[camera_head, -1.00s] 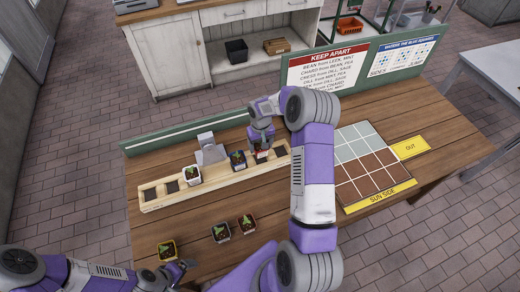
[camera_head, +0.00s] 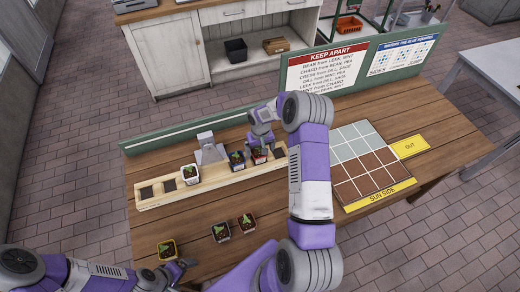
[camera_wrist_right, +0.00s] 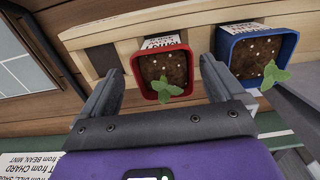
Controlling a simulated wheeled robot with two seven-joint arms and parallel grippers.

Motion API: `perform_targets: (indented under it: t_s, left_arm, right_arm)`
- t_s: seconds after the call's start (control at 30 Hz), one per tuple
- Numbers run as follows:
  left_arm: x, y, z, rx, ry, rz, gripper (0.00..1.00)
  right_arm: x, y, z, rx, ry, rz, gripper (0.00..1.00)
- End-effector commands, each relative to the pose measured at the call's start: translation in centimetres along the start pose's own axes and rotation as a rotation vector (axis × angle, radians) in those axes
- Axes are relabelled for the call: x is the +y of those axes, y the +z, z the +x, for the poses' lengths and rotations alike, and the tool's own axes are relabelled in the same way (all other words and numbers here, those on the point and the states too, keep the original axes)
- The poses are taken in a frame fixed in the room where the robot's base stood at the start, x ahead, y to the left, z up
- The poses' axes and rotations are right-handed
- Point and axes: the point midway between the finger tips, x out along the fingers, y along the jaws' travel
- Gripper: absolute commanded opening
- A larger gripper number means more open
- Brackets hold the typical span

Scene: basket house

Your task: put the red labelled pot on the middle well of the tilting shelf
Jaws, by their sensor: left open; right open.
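The red pot (camera_head: 259,157), with a white label and a green seedling, sits on the right half of the long wooden shelf (camera_head: 215,180), right of a blue pot (camera_head: 237,160). The right wrist view shows the red pot (camera_wrist_right: 162,72) between the spread fingers of my right gripper (camera_wrist_right: 165,80), and the blue pot (camera_wrist_right: 257,55) beside it. My right gripper (camera_head: 262,143) is open just behind the red pot. A white pot (camera_head: 190,175) stands left of the shelf's centre. My left gripper (camera_head: 187,264) is open at lower left, near a yellow pot (camera_head: 167,249).
Two more pots, one dark (camera_head: 220,232) and one reddish (camera_head: 246,223), stand on the table in front of the shelf. Empty wells show at both shelf ends. A grid board (camera_head: 362,165) and a yellow OUT card (camera_head: 410,147) lie right. A sign panel (camera_head: 326,70) borders the back.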

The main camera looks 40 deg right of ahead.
Motion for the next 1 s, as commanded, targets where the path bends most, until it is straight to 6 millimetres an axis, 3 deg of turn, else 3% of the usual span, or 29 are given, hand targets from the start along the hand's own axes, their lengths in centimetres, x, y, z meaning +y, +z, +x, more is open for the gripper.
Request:
perform_targets:
  t_s: [0.27,0.7,1.0]
  left_arm:
    - [0.1,0.0,-0.3,0.0,0.0,0.0,0.96]
    - [-0.2,0.0,0.5,0.0,0.0,0.0,0.96]
    - [-0.2,0.0,0.6,0.0,0.0,0.0,0.96]
  right_arm:
    - [0.0,-0.1,-0.8,0.003,0.0,0.001,0.96]
    - [0.0,-0.1,-9.6,0.004,0.001,0.0,0.96]
    - [0.0,0.0,-12.2,-0.001,0.0,0.0,0.96]
